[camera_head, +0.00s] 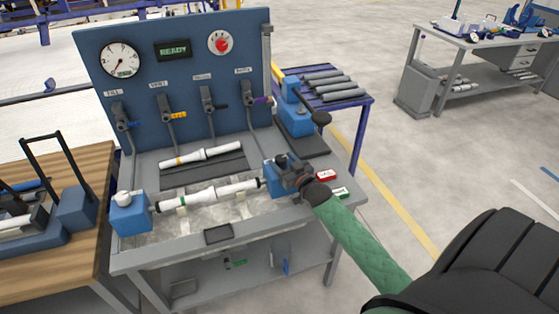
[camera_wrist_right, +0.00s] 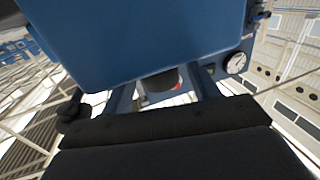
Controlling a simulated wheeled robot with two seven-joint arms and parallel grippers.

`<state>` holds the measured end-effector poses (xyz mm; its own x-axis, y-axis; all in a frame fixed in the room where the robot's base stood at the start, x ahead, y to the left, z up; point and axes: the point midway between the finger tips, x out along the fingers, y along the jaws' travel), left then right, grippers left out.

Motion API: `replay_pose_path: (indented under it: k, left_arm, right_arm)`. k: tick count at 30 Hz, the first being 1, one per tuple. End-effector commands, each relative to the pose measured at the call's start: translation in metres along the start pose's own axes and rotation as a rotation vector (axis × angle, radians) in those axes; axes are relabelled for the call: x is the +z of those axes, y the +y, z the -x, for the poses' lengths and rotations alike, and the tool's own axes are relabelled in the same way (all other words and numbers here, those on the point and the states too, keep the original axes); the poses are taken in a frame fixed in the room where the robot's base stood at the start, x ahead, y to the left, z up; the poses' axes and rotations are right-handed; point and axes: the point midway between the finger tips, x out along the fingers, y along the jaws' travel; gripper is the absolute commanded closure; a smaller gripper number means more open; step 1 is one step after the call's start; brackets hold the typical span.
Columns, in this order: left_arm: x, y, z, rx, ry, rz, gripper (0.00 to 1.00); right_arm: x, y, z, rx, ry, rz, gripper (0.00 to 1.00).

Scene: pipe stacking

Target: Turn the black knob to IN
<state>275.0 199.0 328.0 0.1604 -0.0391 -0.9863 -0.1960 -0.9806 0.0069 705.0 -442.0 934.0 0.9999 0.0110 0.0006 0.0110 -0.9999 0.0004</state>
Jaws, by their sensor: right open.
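My right gripper (camera_head: 287,175) reaches in from the lower right to the blue block (camera_head: 272,172) at the right end of the bench. In the wrist view this gripper is open, and the blue block (camera_wrist_right: 140,35) fills the top, very close. A dark round part (camera_wrist_right: 160,82), apparently the black knob, shows below the block between the fingers; contact cannot be told. In the head view the gripper hides the knob. A red label (camera_head: 326,175) and a green label (camera_head: 340,193) lie right of the gripper, their words too small to read. My left gripper is out of view.
A white pipe (camera_head: 208,195) lies between the blue end blocks; another (camera_head: 201,155) lies behind it. The blue panel (camera_head: 180,55) carries a gauge (camera_head: 119,59), a READY display (camera_head: 173,50), a red dial (camera_head: 221,43) and several valves. A black-ended lever (camera_head: 321,118) stands behind my gripper.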

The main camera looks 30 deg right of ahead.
Motion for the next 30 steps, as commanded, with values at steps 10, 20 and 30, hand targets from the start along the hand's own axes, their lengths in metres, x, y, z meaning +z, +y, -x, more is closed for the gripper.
replay_pose_path:
  k: [10, 20, 30]
  left_arm:
    - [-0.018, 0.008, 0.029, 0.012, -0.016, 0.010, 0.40]
    - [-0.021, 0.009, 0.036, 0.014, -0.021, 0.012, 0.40]
    - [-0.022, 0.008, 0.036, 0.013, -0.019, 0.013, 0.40]
  right_arm:
    - [0.002, 0.000, 0.042, 0.000, 0.000, 0.000, 0.40]
    - [0.000, 0.001, 0.048, 0.001, 0.001, 0.000, 0.40]
    - [0.000, 0.001, 0.048, 0.001, 0.000, 0.000, 0.40]
